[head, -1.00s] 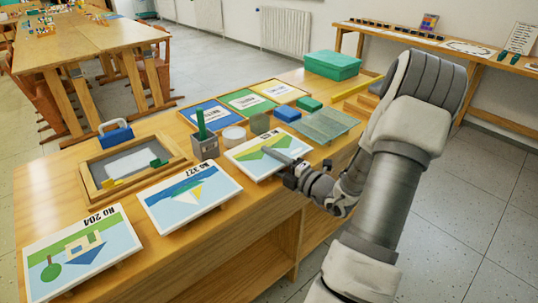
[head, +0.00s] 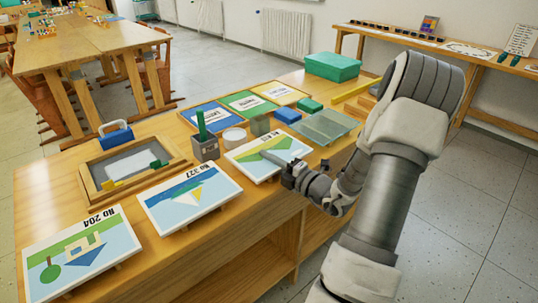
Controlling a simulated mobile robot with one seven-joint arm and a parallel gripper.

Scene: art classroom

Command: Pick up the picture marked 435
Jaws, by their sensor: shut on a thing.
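Three painted pictures lie in a row along the near side of the wooden table. The right one, a green and blue landscape (head: 255,149), has a black number at its far edge that is too small and slanted to read surely. My gripper (head: 288,168) is shut on this picture's near right edge. The left picture, marked No 204 (head: 82,248), shows a house and a tree. My gripper hides part of the right picture's edge.
Behind the pictures stand a framed tray (head: 93,192), a grey cup with a green tool (head: 205,150), a white round tub (head: 234,135), and blue (head: 288,115) and green (head: 311,105) blocks. A glassy panel (head: 325,125) lies to the right. The floor at right is clear.

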